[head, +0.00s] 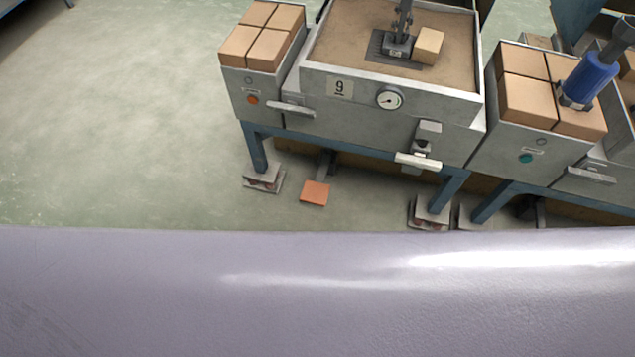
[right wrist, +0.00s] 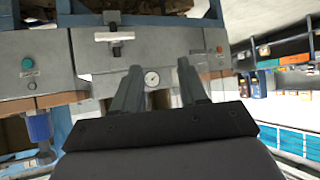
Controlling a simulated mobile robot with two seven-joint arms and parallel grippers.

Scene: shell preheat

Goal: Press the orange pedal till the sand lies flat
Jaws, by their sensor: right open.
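The orange pedal (head: 314,193) is a flat square plate low under the bench front, near the floor. Nothing touches its visible top. The brown sand (head: 340,40) fills the grey box marked 9 (head: 310,84). Its visible surface looks fairly even, but I cannot tell small humps from here. A dark plate with a metal fitting (head: 397,46) and a tan block (head: 428,46) sit on it. My right gripper (right wrist: 158,66) is open and empty in the right wrist view, in front of the box's gauge (right wrist: 152,78). My left gripper is not in view.
Tan blocks top the cabinets at left (head: 247,48) and right (head: 527,97). A blue cylinder (head: 590,75) stands on the right one. A white-handled lever (head: 417,161) sticks out of the box front. Bench feet (head: 264,178) flank the pedal. Open floor lies left.

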